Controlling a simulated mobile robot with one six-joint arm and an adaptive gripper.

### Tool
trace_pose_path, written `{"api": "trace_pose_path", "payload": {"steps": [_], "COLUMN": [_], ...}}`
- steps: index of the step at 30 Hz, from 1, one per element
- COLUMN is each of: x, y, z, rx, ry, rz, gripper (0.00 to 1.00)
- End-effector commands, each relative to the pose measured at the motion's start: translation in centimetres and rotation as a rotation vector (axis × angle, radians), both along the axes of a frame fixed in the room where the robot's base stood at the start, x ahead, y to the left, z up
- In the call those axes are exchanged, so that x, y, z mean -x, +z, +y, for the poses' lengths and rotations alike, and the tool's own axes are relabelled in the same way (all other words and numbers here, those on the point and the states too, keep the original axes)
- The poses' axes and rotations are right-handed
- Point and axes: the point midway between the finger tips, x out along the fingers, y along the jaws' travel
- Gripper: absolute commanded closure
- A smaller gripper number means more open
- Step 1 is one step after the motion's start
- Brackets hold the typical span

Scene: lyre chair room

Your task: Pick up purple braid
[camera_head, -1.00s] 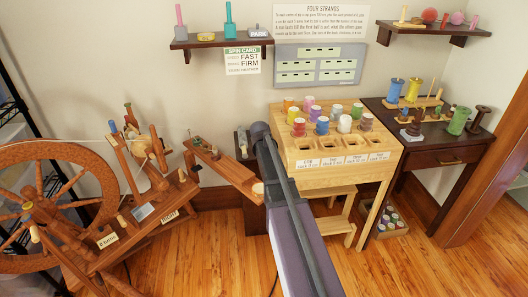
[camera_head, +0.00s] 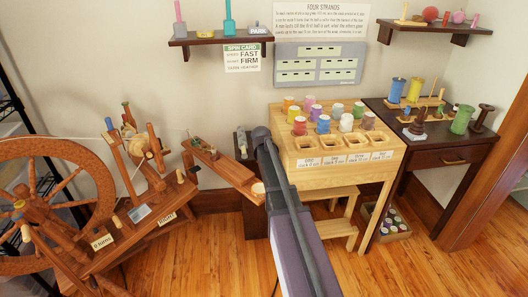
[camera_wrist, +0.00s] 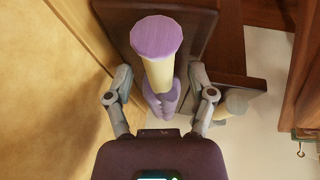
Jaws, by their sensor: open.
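In the wrist view, my gripper (camera_wrist: 160,78) is open, with one finger on each side of a cream post with a round purple cap (camera_wrist: 157,36). A lumpy purple thing, which looks like the purple braid (camera_wrist: 162,104), shows below the post, between the fingers and near the palm. I cannot tell whether either finger touches it. In the head view, my arm reaches up from the bottom middle, and my gripper is hidden there. I cannot pick out the braid in that view.
A pale wooden stand (camera_head: 345,180) with several coloured spools is right of my arm. A dark desk (camera_head: 432,158) stands farther right. A spinning wheel (camera_head: 45,150) fills the left. A wall shelf (camera_head: 215,38) hangs above. Dark wood (camera_wrist: 195,20) lies behind the capped post.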

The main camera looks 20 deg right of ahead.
Motion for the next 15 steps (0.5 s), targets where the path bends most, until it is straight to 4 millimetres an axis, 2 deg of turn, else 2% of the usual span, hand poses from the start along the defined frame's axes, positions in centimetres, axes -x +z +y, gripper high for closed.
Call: {"api": "trace_pose_path", "payload": {"steps": [8, 15], "x": [0.0, -0.01], "y": [0.0, 0.0], "z": [0.03, 0.05], "rx": [0.0, 0.0], "ry": [0.0, 0.0], "rz": [0.0, 0.0], "gripper": [0.29, 1.0]}}
